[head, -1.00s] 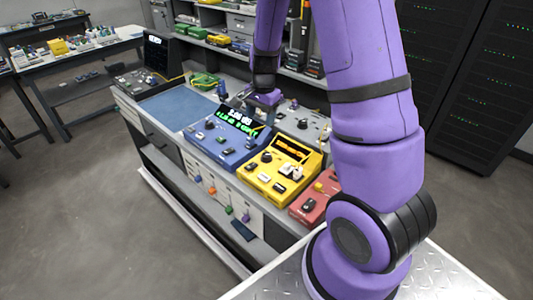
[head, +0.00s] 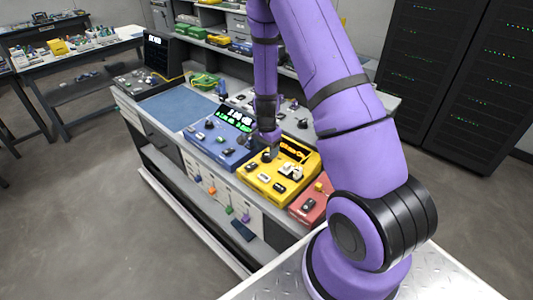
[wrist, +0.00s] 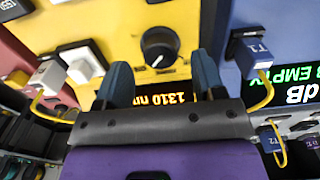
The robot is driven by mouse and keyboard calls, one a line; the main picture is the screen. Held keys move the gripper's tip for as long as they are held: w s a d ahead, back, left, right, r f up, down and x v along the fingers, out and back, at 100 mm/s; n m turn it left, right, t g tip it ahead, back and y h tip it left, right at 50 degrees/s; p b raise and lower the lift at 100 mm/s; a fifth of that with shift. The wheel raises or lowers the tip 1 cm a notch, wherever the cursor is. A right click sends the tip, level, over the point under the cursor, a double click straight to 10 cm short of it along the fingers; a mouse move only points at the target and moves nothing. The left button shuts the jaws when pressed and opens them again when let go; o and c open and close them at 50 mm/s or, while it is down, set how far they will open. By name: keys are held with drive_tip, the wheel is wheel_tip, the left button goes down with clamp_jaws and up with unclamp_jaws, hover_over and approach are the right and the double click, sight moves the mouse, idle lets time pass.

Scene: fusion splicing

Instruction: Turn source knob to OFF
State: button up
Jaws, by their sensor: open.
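The yellow box (head: 262,185) sits on the bench between a blue box and a red box. In the wrist view its black round knob (wrist: 158,47) with a white pointer mark shows beyond and between my fingertips. A lit display reading 1310 nm (wrist: 168,98) appears upside down, partly covered by my gripper. My gripper (wrist: 161,66) is open and empty, with one finger on each side of the knob's line in the picture. I cannot tell its height above the panel. In the head view my gripper (head: 268,150) is over the back left of the yellow box.
The blue box (head: 215,140) with a green-lit display stands left of the yellow one; a cabled plug (wrist: 250,50) is close by. The red box (head: 312,203) is at right. White connectors (wrist: 80,62) rise from the yellow panel.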

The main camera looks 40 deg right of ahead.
drive_tip(key=shift+f, duration=1.2)
drive_tip(key=shift+c, duration=0.2)
drive_tip(key=c, duration=0.9)
